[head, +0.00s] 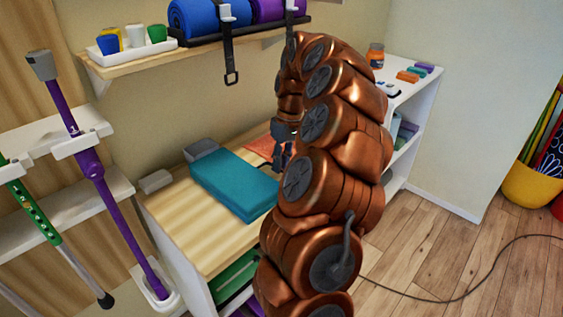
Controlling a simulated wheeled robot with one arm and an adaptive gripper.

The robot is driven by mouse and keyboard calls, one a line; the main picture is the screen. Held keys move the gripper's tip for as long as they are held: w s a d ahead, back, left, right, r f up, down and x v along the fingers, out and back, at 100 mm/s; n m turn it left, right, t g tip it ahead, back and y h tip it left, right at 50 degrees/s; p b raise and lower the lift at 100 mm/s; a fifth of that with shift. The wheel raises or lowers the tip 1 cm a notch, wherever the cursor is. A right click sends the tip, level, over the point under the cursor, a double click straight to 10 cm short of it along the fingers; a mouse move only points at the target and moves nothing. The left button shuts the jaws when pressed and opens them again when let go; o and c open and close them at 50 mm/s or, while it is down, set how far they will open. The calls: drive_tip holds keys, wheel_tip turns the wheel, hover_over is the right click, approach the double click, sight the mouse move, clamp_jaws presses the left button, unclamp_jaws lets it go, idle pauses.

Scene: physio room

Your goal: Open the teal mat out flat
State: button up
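The teal mat (232,184) lies folded into a thick flat block on the light wooden bench top. Its near right end is close to my arm, which may hide a little of it. My gripper (281,160) points down just beyond the mat's right end, above or beside an orange flat piece (262,147). The fingers are small and dark here, so I cannot tell how far apart they are. I see nothing held in them.
A grey block (201,149) and a whitish block (155,182) sit beside the mat on the bench top (205,238). Its near left part is bare. A shelf (130,67) with rolled mats and a hanging strap is above. Crutches stand left. A cable (440,299) crosses the floor.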

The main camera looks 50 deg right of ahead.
clamp_jaws()
drive_tip(key=shift+r, duration=0.15)
idle(0.4)
